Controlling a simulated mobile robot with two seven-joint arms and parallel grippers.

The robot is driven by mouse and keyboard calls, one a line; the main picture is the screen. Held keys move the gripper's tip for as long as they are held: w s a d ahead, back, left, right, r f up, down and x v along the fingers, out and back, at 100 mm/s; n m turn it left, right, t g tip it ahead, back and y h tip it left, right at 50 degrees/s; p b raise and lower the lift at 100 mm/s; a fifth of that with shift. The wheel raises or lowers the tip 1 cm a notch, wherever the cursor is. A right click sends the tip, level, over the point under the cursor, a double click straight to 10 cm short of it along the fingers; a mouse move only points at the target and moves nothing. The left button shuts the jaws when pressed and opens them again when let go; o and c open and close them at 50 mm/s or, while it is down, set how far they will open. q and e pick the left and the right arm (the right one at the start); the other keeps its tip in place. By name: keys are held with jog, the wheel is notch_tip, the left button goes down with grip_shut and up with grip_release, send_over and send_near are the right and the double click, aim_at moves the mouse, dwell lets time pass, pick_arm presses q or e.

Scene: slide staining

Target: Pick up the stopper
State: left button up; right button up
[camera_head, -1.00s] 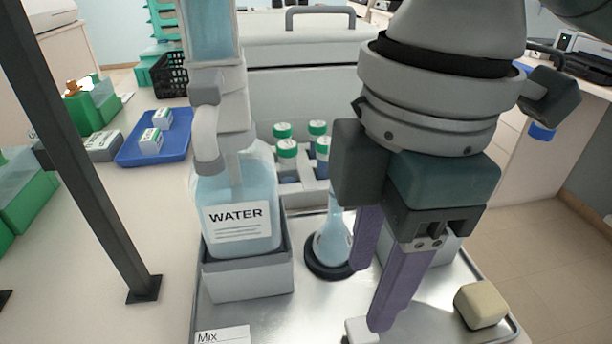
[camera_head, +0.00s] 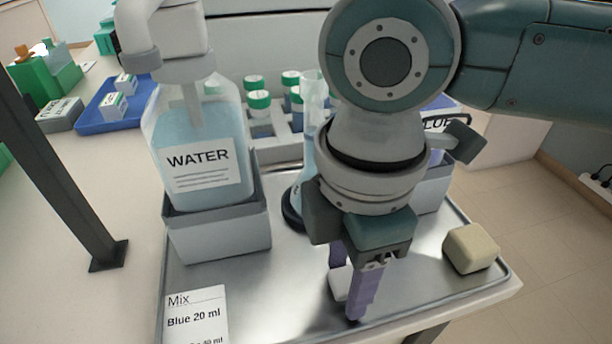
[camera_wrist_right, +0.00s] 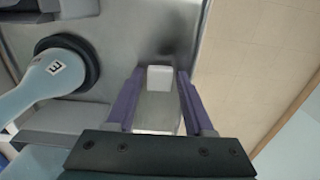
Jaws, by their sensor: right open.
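The stopper (camera_head: 339,284) is a small white piece on the metal tray (camera_head: 262,300), near its front edge. In the right wrist view the stopper (camera_wrist_right: 159,78) has a white end and a paler, translucent part towards the palm. My right gripper (camera_head: 346,292) points down with its purple fingers open. In the wrist view the fingers of my right gripper (camera_wrist_right: 160,86) lie on either side of the stopper, with a narrow gap showing. One finger partly hides the stopper in the head view. My left gripper is not in view.
A flask of blue liquid (camera_head: 306,174) in a dark ring stands just behind my right gripper. A water bottle (camera_head: 200,140) sits in a grey holder (camera_head: 220,238) to the left. A beige block (camera_head: 470,248) lies at the tray's right. A Mix card (camera_head: 196,318) lies front left.

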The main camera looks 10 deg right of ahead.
grip_shut()
dwell(0.4)
